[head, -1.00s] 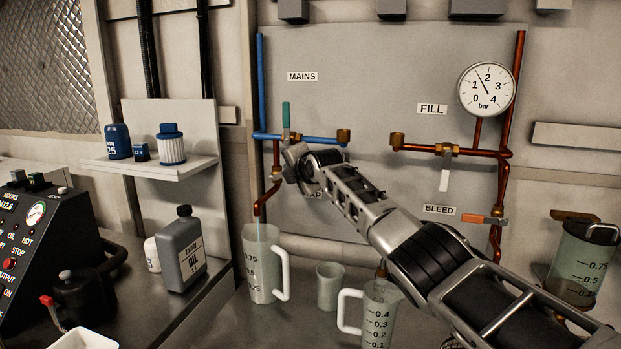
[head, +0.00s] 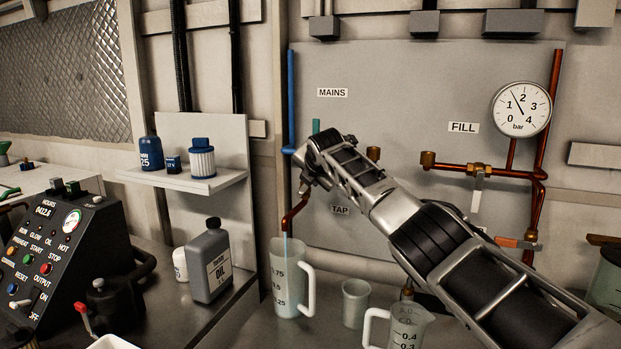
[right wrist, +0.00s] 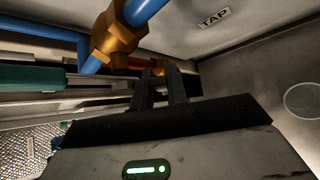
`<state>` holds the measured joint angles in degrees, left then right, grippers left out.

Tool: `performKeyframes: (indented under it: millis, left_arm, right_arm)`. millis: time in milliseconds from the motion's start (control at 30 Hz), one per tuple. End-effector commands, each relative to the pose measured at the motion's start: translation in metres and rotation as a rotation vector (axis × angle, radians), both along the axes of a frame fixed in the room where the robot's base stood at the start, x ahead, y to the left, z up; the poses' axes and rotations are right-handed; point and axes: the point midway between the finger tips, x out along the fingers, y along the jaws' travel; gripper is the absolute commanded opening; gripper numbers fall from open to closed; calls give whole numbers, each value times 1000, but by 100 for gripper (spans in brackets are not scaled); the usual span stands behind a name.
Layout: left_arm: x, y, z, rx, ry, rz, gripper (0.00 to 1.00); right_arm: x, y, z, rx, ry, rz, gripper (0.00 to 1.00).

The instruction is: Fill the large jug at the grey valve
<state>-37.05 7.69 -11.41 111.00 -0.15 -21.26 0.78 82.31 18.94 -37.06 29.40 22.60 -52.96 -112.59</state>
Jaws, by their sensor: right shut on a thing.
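The large jug (head: 283,265), clear with a white handle and level marks, stands upright under the curved copper spout (head: 297,209). A thin pale-blue stream runs from the spout into it; its water level is hard to read. My right gripper (head: 303,187) is at the tap pipework just above the spout, left of the TAP label (head: 340,210). In the right wrist view my right gripper (right wrist: 160,75) is shut on the grey valve's handle, mostly hidden between the fingers, beside a brass fitting (right wrist: 115,40). My left gripper is not in view.
A small beaker (head: 355,303) and a smaller marked jug (head: 408,325) stand right of the large jug. A grey oil bottle (head: 211,265) stands to its left. The teal mains handle (right wrist: 40,78) is near my right gripper. My right arm crosses the panel.

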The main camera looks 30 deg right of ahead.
Motion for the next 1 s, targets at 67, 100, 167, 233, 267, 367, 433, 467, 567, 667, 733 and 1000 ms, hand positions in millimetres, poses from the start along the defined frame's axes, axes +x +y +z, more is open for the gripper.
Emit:
performKeyframes:
  millis: [67,100,167,233,267,367,433,467,567,667,733,1000]
  left_arm:
    - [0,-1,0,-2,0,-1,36]
    - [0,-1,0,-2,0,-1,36]
    - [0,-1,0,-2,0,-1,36]
    - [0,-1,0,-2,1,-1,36]
    - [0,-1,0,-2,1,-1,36]
    - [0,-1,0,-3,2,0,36]
    - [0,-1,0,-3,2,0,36]
    - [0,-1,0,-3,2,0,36]
    - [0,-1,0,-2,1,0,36]
    - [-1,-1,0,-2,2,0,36]
    - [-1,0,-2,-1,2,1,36]
    - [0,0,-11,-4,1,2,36]
  right_arm:
    - [0,3,-3,3,5,5,0]
    - [0,3,-3,3,6,5,0]
    - [0,3,-3,3,6,5,0]
    - [0,4,-3,3,6,5,0]
    - [0,3,-4,3,6,5,0]
    - [0,3,-3,3,6,5,37]
    - [0,3,-3,3,4,4,37]
    - [0,2,-3,3,4,4,37]
    - [0,2,-2,2,3,2,37]
    - [0,1,-1,2,2,2,37]
    - [-1,2,-1,2,1,2,37]
    - [-19,7,10,0,-2,3,37]
